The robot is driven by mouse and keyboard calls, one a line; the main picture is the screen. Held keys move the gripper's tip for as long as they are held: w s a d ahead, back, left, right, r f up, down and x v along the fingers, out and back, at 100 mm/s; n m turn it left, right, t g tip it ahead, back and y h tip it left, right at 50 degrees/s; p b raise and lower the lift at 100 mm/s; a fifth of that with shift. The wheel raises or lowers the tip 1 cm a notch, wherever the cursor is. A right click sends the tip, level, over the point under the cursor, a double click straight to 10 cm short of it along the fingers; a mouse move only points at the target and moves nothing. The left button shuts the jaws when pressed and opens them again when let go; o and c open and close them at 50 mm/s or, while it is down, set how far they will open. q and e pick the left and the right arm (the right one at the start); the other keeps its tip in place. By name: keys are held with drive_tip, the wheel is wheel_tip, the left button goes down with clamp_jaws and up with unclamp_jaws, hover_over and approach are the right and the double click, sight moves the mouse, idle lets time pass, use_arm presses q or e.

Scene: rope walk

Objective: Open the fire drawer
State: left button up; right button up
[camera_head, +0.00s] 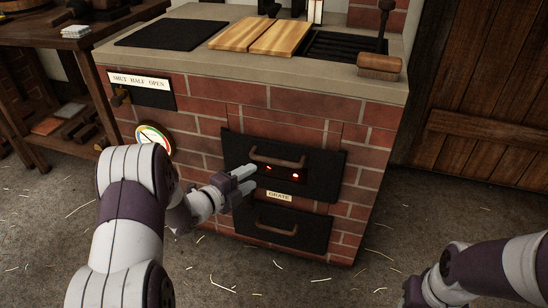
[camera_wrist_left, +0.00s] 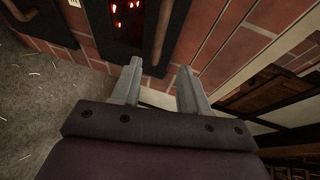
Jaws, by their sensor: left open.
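The brick stove's upper black drawer front (camera_head: 328,190) has a brown bar handle (camera_head: 277,158) and a small window with red glowing spots; it looks shut. A lower black front (camera_head: 268,228) with its own handle (camera_head: 276,224) sits below a label reading "GRATE" and also looks shut. My left gripper (camera_head: 250,178) is open and empty, just in front of the upper front, below the left end of its handle. In the left wrist view, the upper handle (camera_wrist_left: 172,28) lies beyond the gap between the fingertips, apart from them. My right gripper is out of view.
The stove top carries a wooden board (camera_head: 262,37), a black plate (camera_head: 172,34) and a wooden-handled brush (camera_head: 379,66) at its right edge. A gauge (camera_head: 153,137) and a "SHUT HALF OPEN" lever plate (camera_head: 147,95) are on the left. The floor in front is clear except for scattered straw.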

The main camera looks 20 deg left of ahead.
sight(275, 163)
use_arm(q)
drive_tip(key=b+x, duration=0.2)
drive_tip(key=x, duration=0.4)
drive_tip(key=b+x, duration=0.2)
drive_tip(key=x, duration=0.4)
drive_tip(key=shift+f+b, duration=0.25)
drive_tip(key=shift+b, duration=0.1)
drive_tip(key=shift+w+d+r, duration=0.1)
drive_tip(key=shift+w+d, duration=0.1)
drive_tip(key=shift+w, duration=0.1)
clamp_jaws()
